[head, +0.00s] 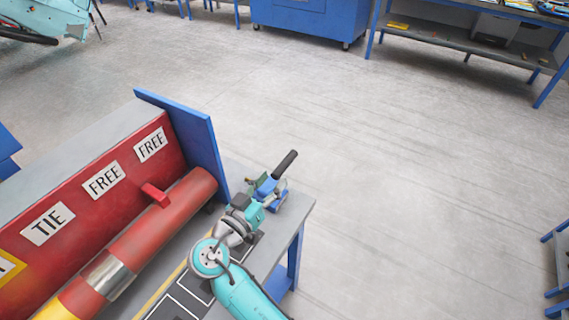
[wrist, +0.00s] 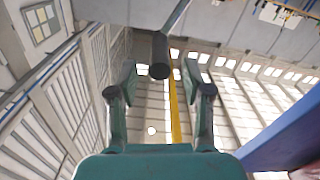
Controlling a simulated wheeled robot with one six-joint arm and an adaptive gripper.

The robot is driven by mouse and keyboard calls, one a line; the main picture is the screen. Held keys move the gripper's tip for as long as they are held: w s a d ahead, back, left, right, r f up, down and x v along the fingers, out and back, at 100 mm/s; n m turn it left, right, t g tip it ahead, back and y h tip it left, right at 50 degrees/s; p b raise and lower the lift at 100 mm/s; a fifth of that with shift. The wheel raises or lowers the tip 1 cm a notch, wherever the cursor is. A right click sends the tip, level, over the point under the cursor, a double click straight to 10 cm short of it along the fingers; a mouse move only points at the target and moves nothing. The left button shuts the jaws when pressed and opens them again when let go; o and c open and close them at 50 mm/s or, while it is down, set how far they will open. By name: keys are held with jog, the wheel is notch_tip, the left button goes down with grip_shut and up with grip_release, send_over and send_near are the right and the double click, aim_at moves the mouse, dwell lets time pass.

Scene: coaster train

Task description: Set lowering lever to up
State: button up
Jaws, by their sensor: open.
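A lever with a black handle (head: 285,165) stands at the far right end of the grey bench and slants up and away to the right. I take it as the lowering lever. My gripper (head: 264,187) is beside its lower part, so the base is partly hidden. In the wrist view my gripper (wrist: 160,77) is open, with its two fingers apart. A dark rounded handle end (wrist: 159,56) shows between and beyond the fingertips, roughly centred. I cannot tell whether either finger touches it.
A red panel with TIE and FREE labels (head: 104,180) stands left on the bench, with a red cylinder (head: 150,225) bearing a small red tab in front. A blue upright plate (head: 190,135) closes the panel's far end. The floor (head: 400,170) to the right is clear.

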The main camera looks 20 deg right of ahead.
aim_at(285, 165)
jog(key=x, duration=0.7)
jog(key=shift+c, duration=0.3)
grip_shut()
